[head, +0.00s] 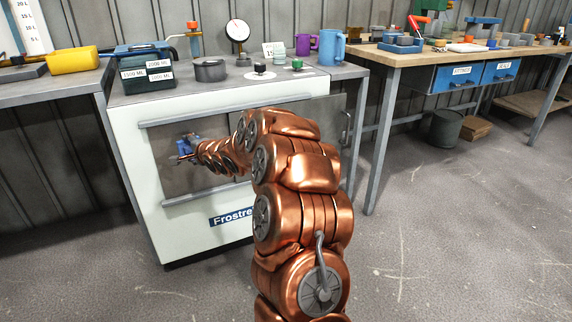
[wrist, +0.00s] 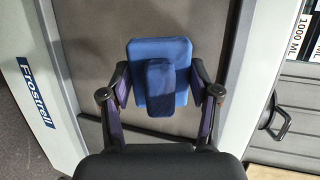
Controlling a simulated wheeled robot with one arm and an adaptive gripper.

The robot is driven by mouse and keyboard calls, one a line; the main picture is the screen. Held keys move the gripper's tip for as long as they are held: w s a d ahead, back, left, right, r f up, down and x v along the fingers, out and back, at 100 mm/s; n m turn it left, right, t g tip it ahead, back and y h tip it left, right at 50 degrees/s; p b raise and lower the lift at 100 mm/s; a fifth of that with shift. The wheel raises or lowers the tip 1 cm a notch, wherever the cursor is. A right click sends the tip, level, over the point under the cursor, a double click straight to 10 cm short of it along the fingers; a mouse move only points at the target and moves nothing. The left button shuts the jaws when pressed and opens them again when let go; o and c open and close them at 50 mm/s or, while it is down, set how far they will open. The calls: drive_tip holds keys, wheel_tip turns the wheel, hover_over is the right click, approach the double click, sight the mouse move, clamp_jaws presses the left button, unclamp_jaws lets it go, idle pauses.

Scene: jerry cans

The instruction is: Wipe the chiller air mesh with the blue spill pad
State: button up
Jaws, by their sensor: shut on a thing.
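The chiller (head: 170,220) is a white cabinet marked "Frostrell". Its grey air mesh (head: 172,180) is a recessed panel between two metal rails on the front, and it also fills the middle of the wrist view (wrist: 185,20). My gripper (head: 187,150) is in front of the mesh's left part. In the wrist view my gripper (wrist: 168,90) is shut on the blue spill pad (wrist: 160,55), one finger on each side of its raised grip block. The pad's flat face is turned to the mesh. I cannot tell whether it touches the mesh. My copper arm hides the mesh's right part.
On the chiller top stand a dark pot (head: 210,70), a dial gauge (head: 237,32), a blue jug (head: 332,48) and a purple mug (head: 306,43). A workbench with blue drawers (head: 460,77) is at right. The floor between is clear.

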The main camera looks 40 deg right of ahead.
drive_tip(key=s+d+f+t+h+b, duration=0.1)
drive_tip(key=s+d+f, duration=0.3)
drive_tip(key=d, duration=0.6)
drive_tip(key=s+d+f+m+t+h, duration=0.1)
drive_tip(key=s+d+f, duration=0.3)
drive_tip(key=d, duration=0.5)
drive_tip(key=s+d+f+t+h+b, duration=0.1)
drive_tip(key=s+d+f, duration=0.3)
drive_tip(key=d, duration=0.6)
drive_tip(key=shift+w+d+r+b, duration=0.2)
drive_tip(key=shift+w+d, duration=0.05)
drive_tip(key=shift+w, duration=0.3)
drive_tip(key=shift+w+d+r+b, duration=0.25)
drive_tip(key=shift+w, duration=0.3)
drive_tip(key=shift+w+d+r+b, duration=0.2)
drive_tip(key=shift+w+d, duration=0.05)
drive_tip(key=shift+w, duration=0.3)
drive_tip(key=shift+p+x, duration=0.95)
drive_tip(key=shift+p, duration=0.55)
drive_tip(key=shift+s+d+r+p, duration=0.1)
drive_tip(key=shift+s+d+p, duration=0.05)
drive_tip(key=shift+d+p, duration=0.15)
drive_tip(key=d+p, duration=0.1)
drive_tip(key=p, duration=0.1)
drive_tip(key=s+d+p, duration=0.1)
drive_tip(key=p, duration=0.2)
drive_tip(key=shift+d+p, duration=0.3)
drive_tip(key=shift+d, duration=0.05)
drive_tip(key=shift+s+d, duration=0.1)
drive_tip(key=shift+d, duration=0.05)
